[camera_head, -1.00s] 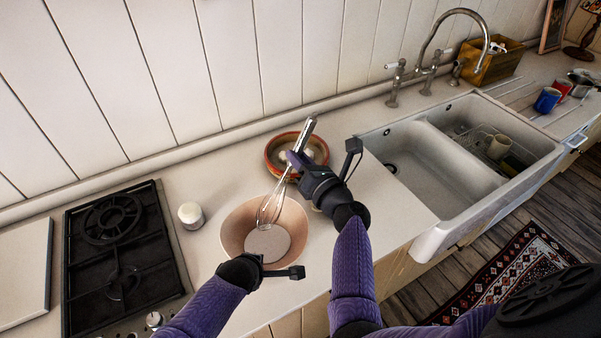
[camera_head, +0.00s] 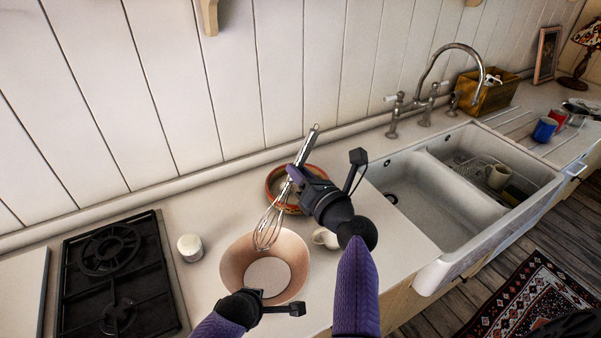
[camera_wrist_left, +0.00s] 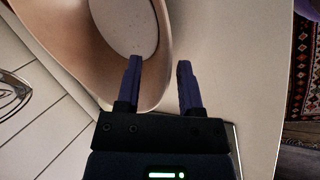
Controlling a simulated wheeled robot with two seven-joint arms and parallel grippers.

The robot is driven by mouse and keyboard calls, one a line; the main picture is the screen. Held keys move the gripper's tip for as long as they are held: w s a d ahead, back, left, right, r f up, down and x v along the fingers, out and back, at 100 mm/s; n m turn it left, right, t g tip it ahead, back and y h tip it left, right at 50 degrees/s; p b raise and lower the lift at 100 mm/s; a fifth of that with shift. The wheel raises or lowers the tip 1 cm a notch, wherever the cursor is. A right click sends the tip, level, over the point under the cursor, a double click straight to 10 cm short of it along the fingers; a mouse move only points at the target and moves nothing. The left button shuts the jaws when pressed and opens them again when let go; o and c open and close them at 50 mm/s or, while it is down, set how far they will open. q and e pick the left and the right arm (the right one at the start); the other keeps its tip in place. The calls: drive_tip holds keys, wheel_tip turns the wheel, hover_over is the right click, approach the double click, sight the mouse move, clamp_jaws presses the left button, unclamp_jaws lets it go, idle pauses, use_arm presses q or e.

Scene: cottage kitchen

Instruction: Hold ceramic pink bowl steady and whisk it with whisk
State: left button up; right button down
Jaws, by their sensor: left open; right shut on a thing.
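The pink bowl (camera_head: 237,259) stands upright on the counter between the stove and the sink. My right gripper (camera_head: 297,178) is shut on the whisk (camera_head: 268,226) and holds it tilted, handle up. The wire end shows in front of the bowl's far rim; I cannot tell whether it touches. My left gripper is at the bowl's near side. In the left wrist view the left gripper (camera_wrist_left: 160,80) is open, one finger over the bowl (camera_wrist_left: 150,60) and the other outside its wall, with a gap to the wall. The whisk's wires (camera_wrist_left: 12,95) show at the left edge there.
A red-brown bowl (camera_head: 274,180) stands behind my right gripper, and a white cup (camera_head: 325,238) beside the pink bowl. A white jar (camera_head: 190,247) and the black stove (camera_head: 118,275) are to the left. The sink (camera_head: 455,190) is to the right.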

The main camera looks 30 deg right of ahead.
use_arm(q)
drive_tip(key=p+v, duration=1.2)
drive_tip(key=p, duration=0.1)
drive_tip(key=shift+s+f, duration=0.1)
